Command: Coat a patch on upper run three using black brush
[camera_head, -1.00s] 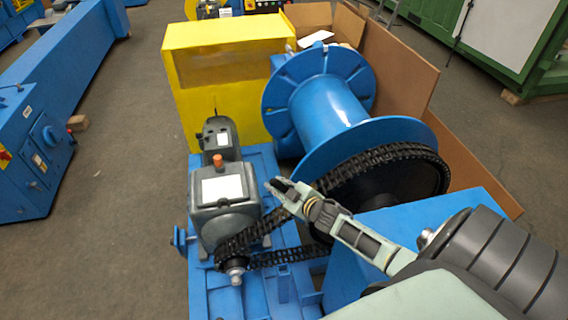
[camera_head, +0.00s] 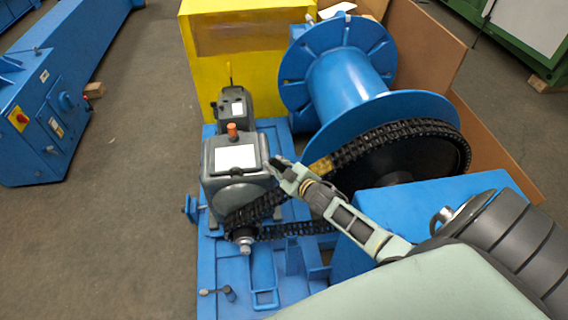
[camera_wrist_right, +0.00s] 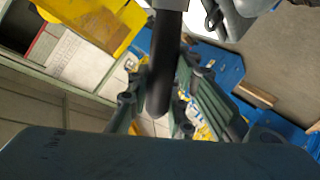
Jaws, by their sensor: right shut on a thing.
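The black chain (camera_head: 395,138) runs from the small sprocket at the gearbox up around the big wheel beside the blue drum. A yellow-amber patch (camera_head: 321,167) shows on its upper run, just beyond my right gripper (camera_head: 276,170). In the right wrist view, this gripper (camera_wrist_right: 158,100) is shut on a dark cylindrical handle, which I take as the black brush (camera_wrist_right: 166,55). The brush's bristles cannot be made out. In the head view, the gripper hangs over the chain near the gearbox; whether the brush touches the chain is unclear. My left gripper is not in view.
The grey gearbox (camera_head: 235,190) with an orange cap stands left of the gripper. The blue drum (camera_head: 345,80) and a yellow cabinet (camera_head: 225,85) rise behind. A blue block (camera_head: 455,205) sits under my right arm. Open floor lies to the left.

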